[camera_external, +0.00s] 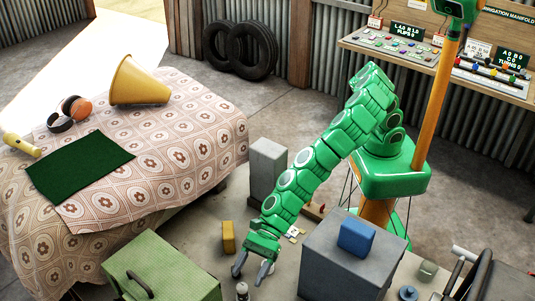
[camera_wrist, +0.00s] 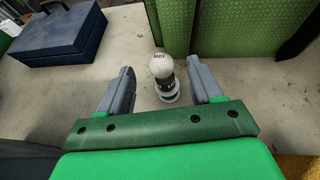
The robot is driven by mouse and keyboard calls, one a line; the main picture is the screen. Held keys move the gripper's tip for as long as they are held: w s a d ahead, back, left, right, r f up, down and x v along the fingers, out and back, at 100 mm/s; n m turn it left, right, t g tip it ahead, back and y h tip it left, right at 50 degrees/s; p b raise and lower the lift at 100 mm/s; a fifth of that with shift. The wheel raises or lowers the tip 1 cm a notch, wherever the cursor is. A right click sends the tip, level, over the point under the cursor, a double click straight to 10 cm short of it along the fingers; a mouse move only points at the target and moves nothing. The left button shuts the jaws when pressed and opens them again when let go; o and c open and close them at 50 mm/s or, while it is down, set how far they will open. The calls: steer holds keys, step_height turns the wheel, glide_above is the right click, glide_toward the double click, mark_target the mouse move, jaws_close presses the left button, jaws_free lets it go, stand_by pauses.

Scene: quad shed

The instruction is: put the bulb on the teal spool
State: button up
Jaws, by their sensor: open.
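The bulb (camera_wrist: 161,67) has a white globe with dark lettering, a dark collar and a pale metallic lower part. In the wrist view it is ahead of and between my two fingers, apart from both. My gripper (camera_external: 250,278) is open and empty, pointing down low over the grey work surface. A small grey-white thing with a dark band (camera_external: 241,291), perhaps the bulb, shows at its fingertips. A small blue-grey round piece (camera_external: 408,293) at the lower right may be the teal spool; I cannot tell for sure.
A green case with a handle (camera_external: 160,272) stands left of my gripper. A grey block (camera_external: 338,265) bearing a blue block (camera_external: 357,238) stands on the right. A yellow block (camera_external: 228,237) and a tall grey block (camera_external: 267,168) are behind. A dark blue case (camera_wrist: 60,34) is upper left.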

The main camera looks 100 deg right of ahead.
steer(key=shift+v, duration=2.8)
steer(key=shift+r, duration=0.15)
